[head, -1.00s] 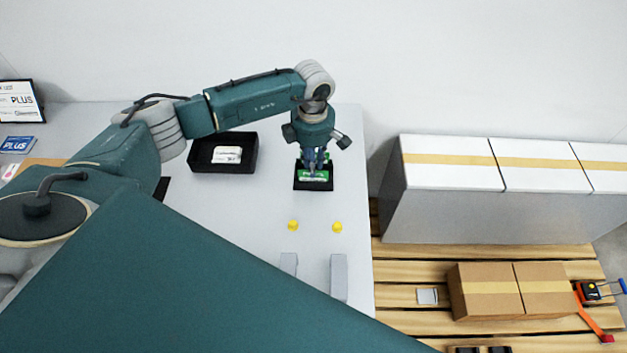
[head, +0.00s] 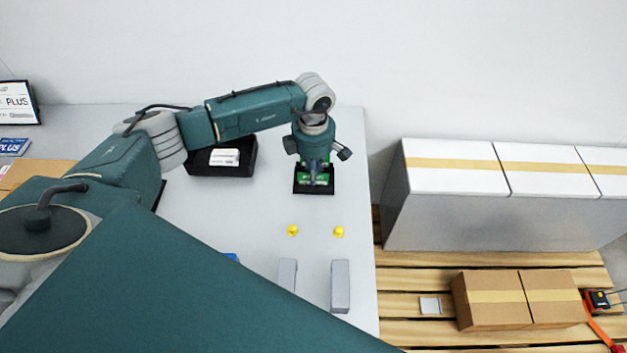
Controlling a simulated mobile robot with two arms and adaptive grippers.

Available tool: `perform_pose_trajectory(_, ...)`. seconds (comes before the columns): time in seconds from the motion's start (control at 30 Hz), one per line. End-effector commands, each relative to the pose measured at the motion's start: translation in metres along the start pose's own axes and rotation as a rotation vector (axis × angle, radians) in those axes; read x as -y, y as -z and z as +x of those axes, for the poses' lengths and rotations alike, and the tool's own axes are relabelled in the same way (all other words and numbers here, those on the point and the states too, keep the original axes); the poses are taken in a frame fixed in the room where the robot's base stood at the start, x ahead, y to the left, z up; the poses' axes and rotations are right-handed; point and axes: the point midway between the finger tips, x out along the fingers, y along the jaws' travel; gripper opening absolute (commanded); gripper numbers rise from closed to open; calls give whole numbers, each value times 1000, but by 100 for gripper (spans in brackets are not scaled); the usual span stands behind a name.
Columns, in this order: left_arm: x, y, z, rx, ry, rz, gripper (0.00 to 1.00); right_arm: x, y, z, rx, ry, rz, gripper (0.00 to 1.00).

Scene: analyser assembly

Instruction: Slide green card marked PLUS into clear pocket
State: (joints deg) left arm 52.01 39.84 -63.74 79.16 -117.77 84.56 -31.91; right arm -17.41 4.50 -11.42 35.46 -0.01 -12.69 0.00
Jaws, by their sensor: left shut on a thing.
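My left gripper (head: 315,175) points down over a small black tray (head: 314,192) on the light table and is shut on the green card (head: 321,181), of which green parts with pale lettering show around the fingers. The gripper hides part of the card, and the lettering is too small to read. I cannot make out the clear pocket, nor whether the card is inside it. My right gripper is not in view.
A black bin (head: 246,167) with white items (head: 224,157) stands left of the gripper. Two yellow knobs (head: 293,230) and two grey blocks (head: 340,286) stand nearer. White-topped boxes (head: 455,166) and brown cartons (head: 495,298) sit on a wooden pallet at right.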

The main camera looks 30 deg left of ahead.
Motion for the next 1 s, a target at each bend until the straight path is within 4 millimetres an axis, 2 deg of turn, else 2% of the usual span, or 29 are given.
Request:
perform_pose_trajectory(0.23,1,0,-3,-1,3,1,0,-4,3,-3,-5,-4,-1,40)
perform_pose_trajectory(1.0,1,0,-35,0,2,3,0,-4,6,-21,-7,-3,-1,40)
